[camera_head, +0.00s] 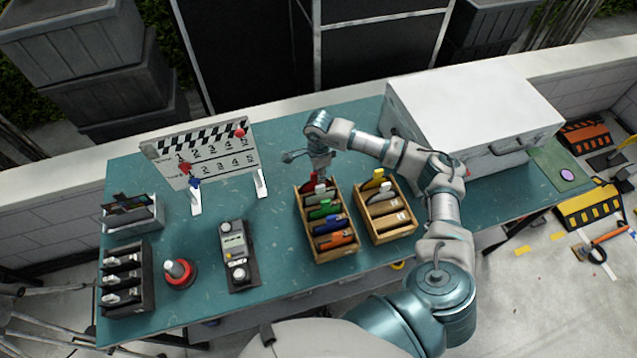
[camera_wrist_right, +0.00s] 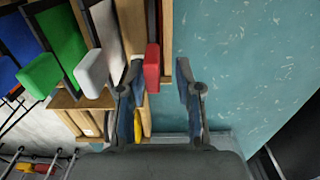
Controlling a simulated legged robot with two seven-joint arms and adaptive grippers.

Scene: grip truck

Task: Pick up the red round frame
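The red round frame shows only as a red handle (camera_head: 311,181) at the far end of a wooden rack (camera_head: 352,250); its round part is hidden. In the right wrist view, the red handle (camera_wrist_right: 152,68) stands at the rack's edge. My right gripper (camera_head: 318,167) points down at that far end. In the right wrist view, its fingers (camera_wrist_right: 160,80) are apart, with the red handle between them and nearer the left finger. Whether a finger touches the handle, I cannot tell. My left gripper is not in view.
White, green, blue and orange handles sit in the same rack. A second wooden rack (camera_head: 409,233) with a yellow handle (camera_head: 378,176) stands to the right. A clapperboard (camera_head: 222,160), a grey device (camera_head: 236,287) and a white case (camera_head: 470,95) are also on the teal table (camera_head: 274,217).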

